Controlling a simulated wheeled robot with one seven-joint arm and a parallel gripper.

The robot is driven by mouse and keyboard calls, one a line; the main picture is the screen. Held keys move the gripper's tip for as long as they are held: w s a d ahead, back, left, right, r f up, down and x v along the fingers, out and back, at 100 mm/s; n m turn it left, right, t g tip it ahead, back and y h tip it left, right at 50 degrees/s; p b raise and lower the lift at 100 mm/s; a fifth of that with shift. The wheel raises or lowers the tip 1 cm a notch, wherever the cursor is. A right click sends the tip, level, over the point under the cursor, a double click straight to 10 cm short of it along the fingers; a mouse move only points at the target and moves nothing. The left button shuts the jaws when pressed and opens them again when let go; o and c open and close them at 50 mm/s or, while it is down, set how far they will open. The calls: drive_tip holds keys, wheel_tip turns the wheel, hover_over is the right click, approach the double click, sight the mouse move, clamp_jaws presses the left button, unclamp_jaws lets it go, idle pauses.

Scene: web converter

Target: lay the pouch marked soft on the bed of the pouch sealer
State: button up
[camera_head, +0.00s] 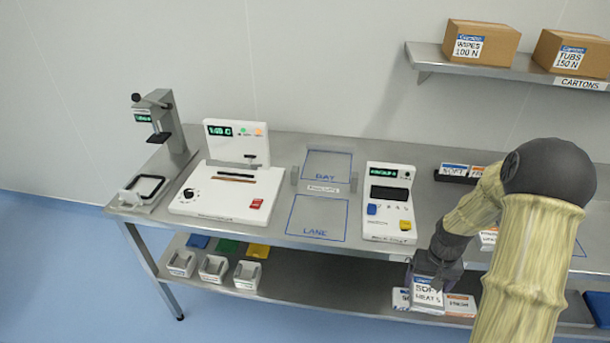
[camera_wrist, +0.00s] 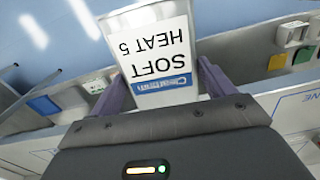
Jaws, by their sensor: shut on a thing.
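My gripper (camera_head: 436,262) is shut on the white pouch marked SOFT, HEAT 5 (camera_head: 428,292), in front of the table's front edge at the right. In the wrist view the pouch (camera_wrist: 150,45) sits between the two purple fingers of my gripper (camera_wrist: 163,78), its label facing the camera and upside down. The pouch sealer, which appears to be the white machine (camera_head: 265,203) at the left of the table, has an upright display panel and a flat bed with a dark and a brown strip. Its bed looks bare. My gripper is well to the right of it.
A blue-outlined bay (camera_head: 326,164) and lane (camera_head: 318,218) lie empty between the sealer and a white keypad device (camera_head: 389,203). A grey press stand (camera_head: 160,122) stands at the far left. Other pouches (camera_head: 460,305) lie on the lower shelf beside the held pouch. Cartons (camera_head: 482,43) sit on the wall shelf.

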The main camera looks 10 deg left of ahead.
drive_tip(key=a+f, duration=0.5)
drive_tip(key=a, duration=0.1)
drive_tip(key=shift+w, duration=0.1)
